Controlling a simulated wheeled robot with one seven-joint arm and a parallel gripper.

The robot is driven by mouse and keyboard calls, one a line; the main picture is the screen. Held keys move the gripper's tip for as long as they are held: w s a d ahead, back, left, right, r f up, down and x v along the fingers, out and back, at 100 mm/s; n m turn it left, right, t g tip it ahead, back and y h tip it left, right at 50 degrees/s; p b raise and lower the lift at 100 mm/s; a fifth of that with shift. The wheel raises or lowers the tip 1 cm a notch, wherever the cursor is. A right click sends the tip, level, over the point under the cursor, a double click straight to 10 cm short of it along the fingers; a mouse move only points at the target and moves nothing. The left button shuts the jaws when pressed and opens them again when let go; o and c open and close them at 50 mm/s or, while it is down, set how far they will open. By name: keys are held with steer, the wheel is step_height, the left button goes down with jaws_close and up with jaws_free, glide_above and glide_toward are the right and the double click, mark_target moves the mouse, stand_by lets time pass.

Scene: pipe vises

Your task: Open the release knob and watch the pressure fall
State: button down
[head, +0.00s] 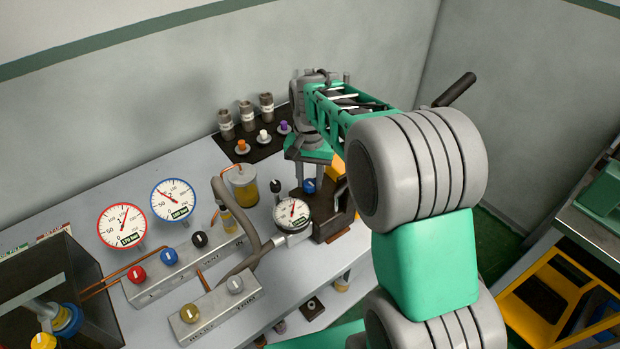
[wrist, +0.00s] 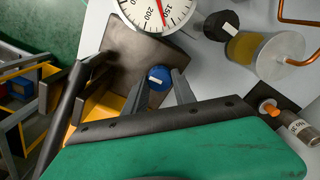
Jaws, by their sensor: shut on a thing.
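My gripper (head: 313,180) reaches down over a dark block (head: 335,222) at the bench's right end. Its two fingers are shut on a blue knob (head: 309,186) with a white mark. In the wrist view the blue knob (wrist: 158,77) sits between the fingertips (wrist: 163,80). A round white pressure gauge (head: 293,213) stands just left of the block, joined to a hose. In the wrist view the gauge (wrist: 150,12) is cut off by the top edge; its red needle points between 150 and 200.
A manifold carries red (head: 138,273), blue (head: 168,257) and black (head: 200,239) knobs. A red-rimmed gauge (head: 122,225) and a blue-rimmed gauge (head: 173,200) stand behind it. A dark mat (head: 262,150) holds small knobs. A yellow-fluid jar (head: 244,190) stands left of my gripper.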

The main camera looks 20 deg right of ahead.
steer(key=n, duration=0.3)
steer(key=shift+n, duration=0.3)
steer(key=n, duration=0.4)
steer(key=shift+n+b, duration=0.3)
steer(key=shift+b, duration=0.1)
steer(key=n, duration=0.3)
steer(key=shift+a+n, duration=0.1)
steer(key=shift+n, duration=2.2)
steer(key=shift+r, duration=0.1)
steer(key=c, duration=1)
jaws_free()
